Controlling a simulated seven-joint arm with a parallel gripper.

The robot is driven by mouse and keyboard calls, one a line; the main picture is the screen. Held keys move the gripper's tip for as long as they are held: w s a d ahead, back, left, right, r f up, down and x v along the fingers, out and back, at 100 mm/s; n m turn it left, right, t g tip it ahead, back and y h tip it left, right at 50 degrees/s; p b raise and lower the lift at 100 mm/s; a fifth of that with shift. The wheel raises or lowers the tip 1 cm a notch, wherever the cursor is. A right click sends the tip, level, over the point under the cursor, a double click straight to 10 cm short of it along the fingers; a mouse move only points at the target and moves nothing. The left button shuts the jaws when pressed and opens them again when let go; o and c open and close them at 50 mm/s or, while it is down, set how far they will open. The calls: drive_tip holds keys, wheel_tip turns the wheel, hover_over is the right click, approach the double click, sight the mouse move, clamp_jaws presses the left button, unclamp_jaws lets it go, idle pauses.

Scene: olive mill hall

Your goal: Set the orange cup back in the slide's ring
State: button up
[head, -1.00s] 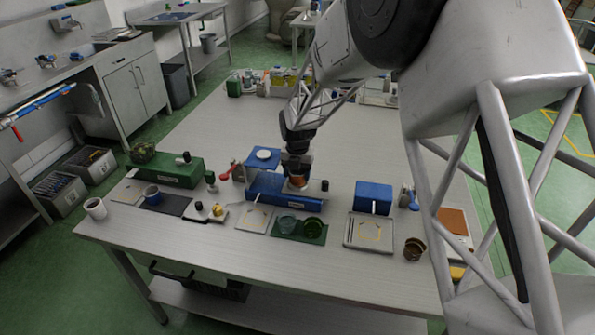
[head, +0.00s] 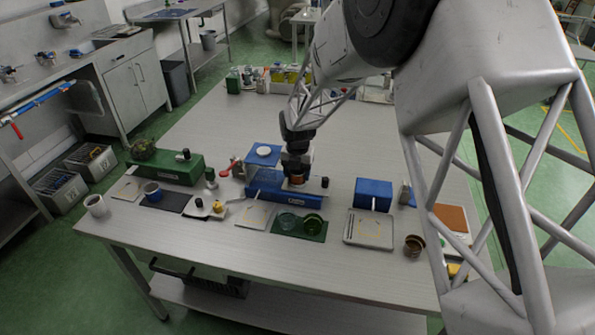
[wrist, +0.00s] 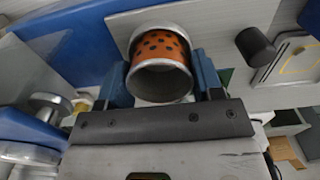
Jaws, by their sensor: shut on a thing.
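The orange cup (wrist: 160,47) has dark spots and a pale rim, and it sits between the two blue fingers of my gripper (wrist: 160,85) in the wrist view. My gripper (head: 296,172) is shut on it. A pale ring-like edge shows at the cup's far end in the wrist view. I cannot tell whether the cup is seated in the ring, which the gripper mostly hides.
A dark knob (wrist: 255,46) stands close to the right of the cup. A green mat (head: 300,226) with two green glass cups lies in front of the machine. A blue box (head: 373,194) stands to the right, and a green machine (head: 167,167) to the left.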

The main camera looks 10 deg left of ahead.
drive_tip(key=shift+f, duration=0.15)
drive_tip(key=o, duration=1.1)
